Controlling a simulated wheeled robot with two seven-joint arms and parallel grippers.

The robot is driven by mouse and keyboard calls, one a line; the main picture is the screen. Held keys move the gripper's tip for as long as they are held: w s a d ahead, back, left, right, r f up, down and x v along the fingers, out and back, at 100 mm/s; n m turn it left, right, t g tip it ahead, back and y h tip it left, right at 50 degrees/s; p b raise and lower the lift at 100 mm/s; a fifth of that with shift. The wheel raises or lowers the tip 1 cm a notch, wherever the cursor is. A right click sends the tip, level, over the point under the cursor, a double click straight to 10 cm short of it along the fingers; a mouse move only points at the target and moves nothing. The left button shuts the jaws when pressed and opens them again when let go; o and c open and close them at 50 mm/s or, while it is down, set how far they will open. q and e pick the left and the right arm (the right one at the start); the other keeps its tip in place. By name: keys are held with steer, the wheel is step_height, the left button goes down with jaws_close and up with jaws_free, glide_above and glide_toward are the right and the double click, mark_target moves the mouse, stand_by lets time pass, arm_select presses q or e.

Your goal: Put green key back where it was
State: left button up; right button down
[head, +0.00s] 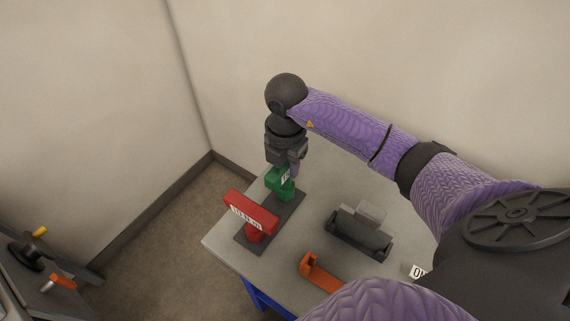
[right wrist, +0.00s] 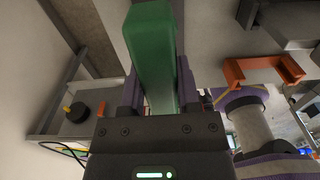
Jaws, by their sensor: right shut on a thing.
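The green key (head: 280,183) is upright at the back end of a dark base plate (head: 287,207) on the grey table. My right gripper (head: 287,166) comes down from above and is shut on the green key. In the right wrist view the green key (right wrist: 155,55) stands between the two purple-sided fingers (right wrist: 158,90). I cannot tell whether the key's foot is seated in the plate. A red key (head: 252,213) with a white label stands at the front end of the same plate. My left gripper is not in view.
A dark holder with a clear block (head: 358,232) stands right of the plate. An orange bracket (head: 320,272) lies nearer the front, and it also shows in the right wrist view (right wrist: 262,70). A small white label (head: 418,271) is at the right. Walls stand close behind the table.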

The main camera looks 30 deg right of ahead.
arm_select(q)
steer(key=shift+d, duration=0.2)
arm_select(e)
steer(key=shift+f, duration=0.2)
steer(key=shift+c, duration=1.6)
jaws_free()
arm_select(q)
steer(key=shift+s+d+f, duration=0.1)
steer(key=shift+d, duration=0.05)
arm_select(e)
steer(key=shift+r, duration=0.35)
arm_select(q)
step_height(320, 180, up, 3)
steer(key=p, duration=0.3)
arm_select(e)
step_height(320, 180, up, 12)
